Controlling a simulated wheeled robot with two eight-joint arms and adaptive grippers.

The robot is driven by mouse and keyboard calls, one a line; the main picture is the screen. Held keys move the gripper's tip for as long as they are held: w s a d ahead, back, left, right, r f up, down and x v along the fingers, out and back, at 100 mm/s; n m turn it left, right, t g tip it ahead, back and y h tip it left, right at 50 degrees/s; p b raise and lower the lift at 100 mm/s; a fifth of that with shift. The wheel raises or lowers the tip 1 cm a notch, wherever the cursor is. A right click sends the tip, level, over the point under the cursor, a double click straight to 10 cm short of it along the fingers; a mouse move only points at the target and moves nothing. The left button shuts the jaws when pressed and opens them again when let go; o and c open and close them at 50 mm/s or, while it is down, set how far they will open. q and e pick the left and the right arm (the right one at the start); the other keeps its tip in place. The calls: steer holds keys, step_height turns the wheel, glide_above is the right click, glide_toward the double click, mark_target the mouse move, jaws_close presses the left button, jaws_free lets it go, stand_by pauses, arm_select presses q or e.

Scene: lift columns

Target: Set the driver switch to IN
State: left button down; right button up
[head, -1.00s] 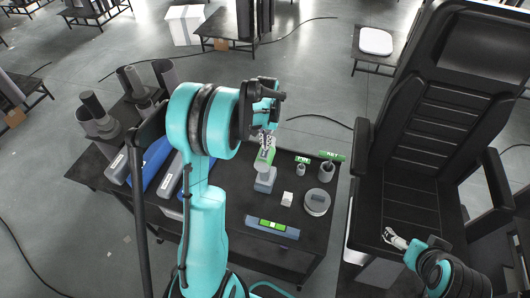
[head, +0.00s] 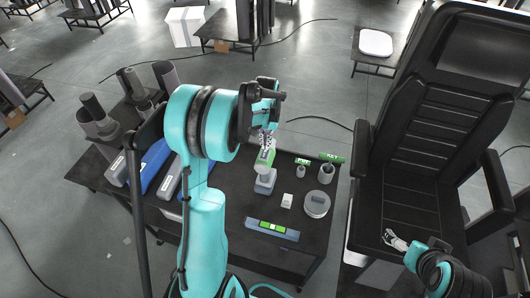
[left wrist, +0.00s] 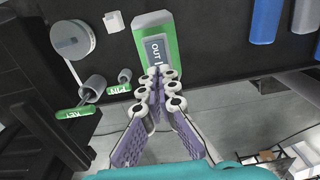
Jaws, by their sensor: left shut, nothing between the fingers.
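The driver (head: 265,160) has a green and grey body and stands upright on a grey base on the dark table. In the left wrist view the driver (left wrist: 169,24) shows its top with a dark label reading "OUT" and part of another mark. My left gripper (head: 267,134) is shut and empty, its fingertips over the driver. In the left wrist view the fingertips (left wrist: 159,74) lie at the label's edge and cover part of it; I cannot tell whether they touch. The switch's setting is not clear. My right gripper (head: 395,240) is over the black chair seat, too small to judge.
On the table (head: 235,235) are a round grey disc (head: 317,204), a white block (head: 287,201), cups tagged PIN (head: 300,172) and KEY (head: 326,174), and a level-like bar (head: 272,229). Blue and grey bars (head: 150,166) lie left. A black chair (head: 410,205) stands right.

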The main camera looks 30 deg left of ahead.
arm_select(q)
steer(key=shift+r+p, duration=1.4)
steer(key=shift+r, duration=1.3)
steer(key=shift+f, duration=0.1)
